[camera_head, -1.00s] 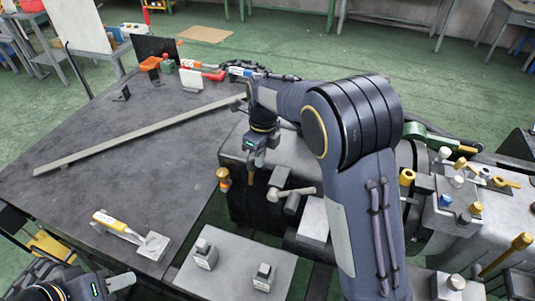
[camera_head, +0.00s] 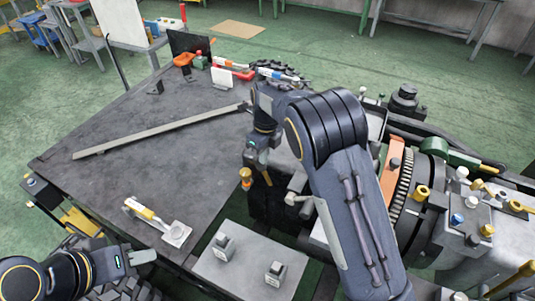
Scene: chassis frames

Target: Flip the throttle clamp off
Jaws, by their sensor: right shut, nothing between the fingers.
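No part is marked as the throttle clamp, so I cannot tell for certain which one it is. A small clamp with a yellow handle (camera_head: 146,212) lies on the dark table near its front edge, its handle lying low. A grey lever (camera_head: 297,199) and an orange-topped knob (camera_head: 246,174) sit by the machine near my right gripper. My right gripper (camera_head: 267,181) points down, shut and empty, just right of the knob; I cannot tell if it touches anything. My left gripper (camera_head: 148,256) is low at the left, below the yellow-handled clamp and apart from it; its finger gap is unclear.
The dark table (camera_head: 110,175) carries a long grey bar (camera_head: 155,132). Red and orange tools stand at its back. A grey plate (camera_head: 240,280) with two small blocks is at the front. The machine with many knobs (camera_head: 470,215) fills the right.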

